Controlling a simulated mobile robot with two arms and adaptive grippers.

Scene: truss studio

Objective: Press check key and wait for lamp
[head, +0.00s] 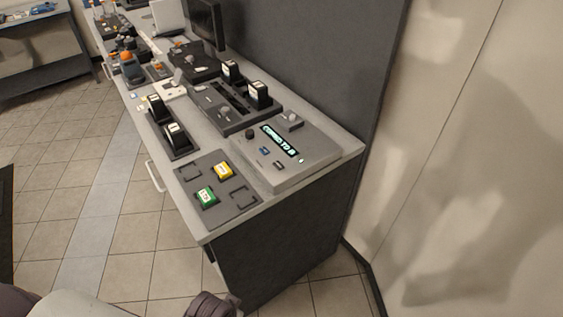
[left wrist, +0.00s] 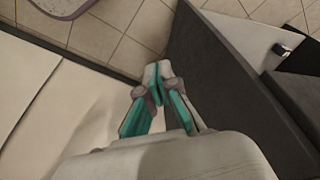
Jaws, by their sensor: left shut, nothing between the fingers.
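A grey control box (head: 312,165) sits at the near right corner of the console desk. Its dark display (head: 280,140) shows lit pale text, only partly legible. Below the display are a small blue key (head: 265,151) and a dark key (head: 278,165); I cannot read which is the check key. A small pale greenish spot (head: 301,161) near the display may be a lamp. My left gripper (left wrist: 158,70) shows in the left wrist view, its teal-padded fingers shut and empty, apart from the control box. My right gripper does not show.
A dark pad with a yellow block (head: 223,171) and a green block (head: 207,196) lies at the desk's near end. Black lever units (head: 176,138) and a slotted panel (head: 237,110) stand behind. A wall closes the right; tiled floor (head: 90,200) is clear on the left.

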